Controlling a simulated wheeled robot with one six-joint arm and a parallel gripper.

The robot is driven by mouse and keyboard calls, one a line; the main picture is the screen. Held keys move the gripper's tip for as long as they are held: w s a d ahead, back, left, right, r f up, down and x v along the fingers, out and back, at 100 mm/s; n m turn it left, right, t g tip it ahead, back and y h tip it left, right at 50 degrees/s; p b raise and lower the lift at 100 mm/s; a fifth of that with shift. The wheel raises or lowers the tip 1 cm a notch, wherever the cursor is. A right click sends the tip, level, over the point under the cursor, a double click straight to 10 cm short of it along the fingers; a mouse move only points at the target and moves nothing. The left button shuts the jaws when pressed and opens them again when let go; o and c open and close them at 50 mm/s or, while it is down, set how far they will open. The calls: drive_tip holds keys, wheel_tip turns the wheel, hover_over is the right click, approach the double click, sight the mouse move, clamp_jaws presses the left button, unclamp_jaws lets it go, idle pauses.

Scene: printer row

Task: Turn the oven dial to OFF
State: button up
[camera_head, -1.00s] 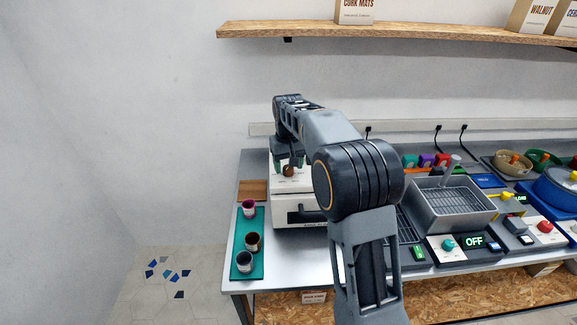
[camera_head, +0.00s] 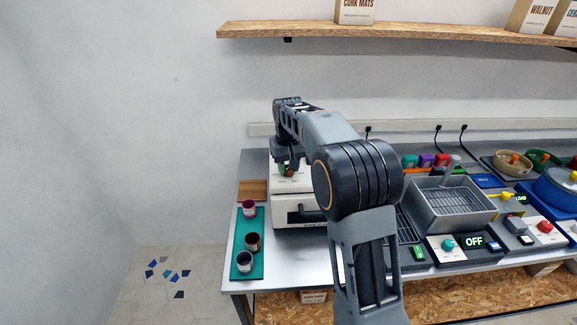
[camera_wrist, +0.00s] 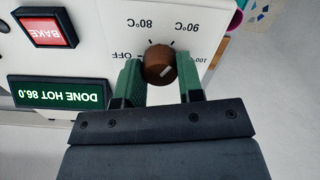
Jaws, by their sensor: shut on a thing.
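The oven (camera_head: 282,196) is a white box on the left of the bench, partly hidden by my arm. Its round brown dial (camera_wrist: 154,57) has a pale pointer mark on its lower right part in the wrist view. Around the dial are printed OFF, 80°C, 90°C and 100, upside down. My gripper (camera_wrist: 161,74) is shut on the dial, with a green finger on each side. The OFF label (camera_wrist: 133,56) is partly covered by the left finger. The display (camera_wrist: 60,93) reads DONE HOT 86.0. A red BAKE button (camera_wrist: 47,27) is beside it.
A green mat (camera_head: 258,257) with several small cups lies left of the oven. A brown board (camera_head: 252,190) lies behind it. A wire basket (camera_head: 450,205) and switch boxes stand to the right. A wooden shelf (camera_head: 300,29) hangs above.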

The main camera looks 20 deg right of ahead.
drive_tip(key=n+p, duration=0.2)
drive_tip(key=n, duration=0.4)
drive_tip(key=shift+r, duration=0.1)
drive_tip(key=n+p, duration=0.1)
drive_tip(key=n, duration=1)
drive_tip(key=shift+n+p, duration=0.3)
drive_tip(key=shift+n, duration=0.1)
drive_tip(key=n, duration=0.5)
drive_tip(key=shift+n, duration=0.7)
drive_tip(key=o, duration=0.9)
